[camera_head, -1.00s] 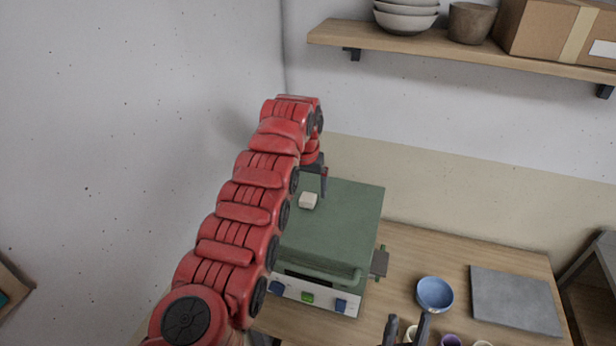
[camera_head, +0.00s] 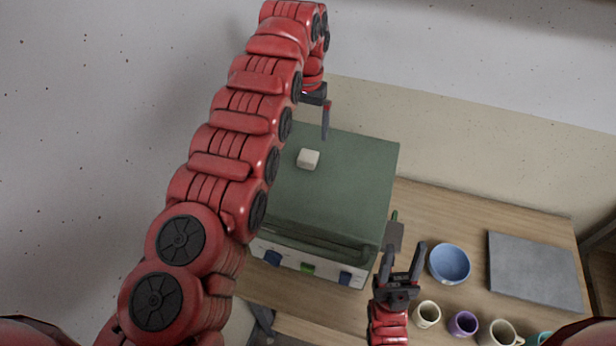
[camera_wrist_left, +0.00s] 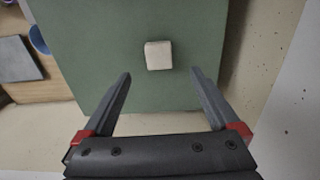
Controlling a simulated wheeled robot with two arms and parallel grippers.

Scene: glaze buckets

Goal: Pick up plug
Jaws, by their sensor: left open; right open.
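The plug looks to be the small cream block (camera_head: 308,159) lying on top of the green kiln-like box (camera_head: 350,160). In the left wrist view the block (camera_wrist_left: 158,55) lies beyond my open fingertips, roughly centred between them and apart from both. My left gripper (camera_head: 325,120) hangs above the back part of the green box top, behind and right of the block; it also shows open and empty in the left wrist view (camera_wrist_left: 163,82). My right gripper (camera_head: 403,258) is open and empty above the table, right of the box.
A blue bowl (camera_head: 449,264), a grey slab (camera_head: 530,268) and several cups, including a purple cup (camera_head: 463,324), stand on the wooden table (camera_head: 440,210) at the right. A wall rises close behind and left of the box. The green top is otherwise clear.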

